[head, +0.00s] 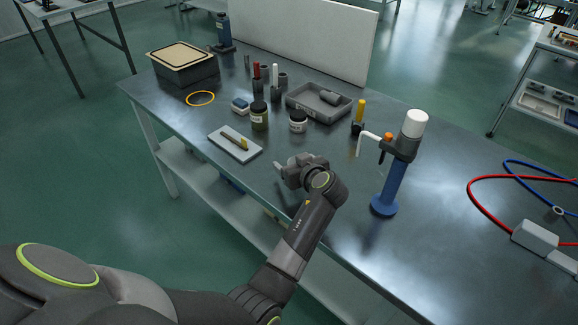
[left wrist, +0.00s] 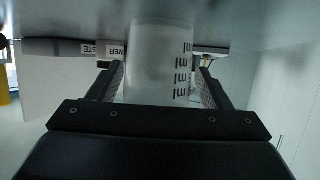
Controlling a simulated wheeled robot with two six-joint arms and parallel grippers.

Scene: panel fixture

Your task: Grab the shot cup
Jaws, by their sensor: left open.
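The shot cup (left wrist: 160,62) is a pale, translucent cup with dark "ml" marks, seen in the left wrist view. It stands between the two fingers of my left gripper (left wrist: 158,85), with a narrow gap showing on each side. The gripper is open, and its palm hides the near part of the cup. In the head view my left gripper (head: 283,171) is low over the front of the bench, right of a small white tray. I cannot make out the cup there; the gripper seems to hide it. My right gripper is not in view.
On the metal bench (head: 340,235), a blue stand with a white top (head: 393,170) is to the right of my gripper. Two jars (head: 298,121) and a grey tray (head: 330,110) lie behind it. Hoses lie far right.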

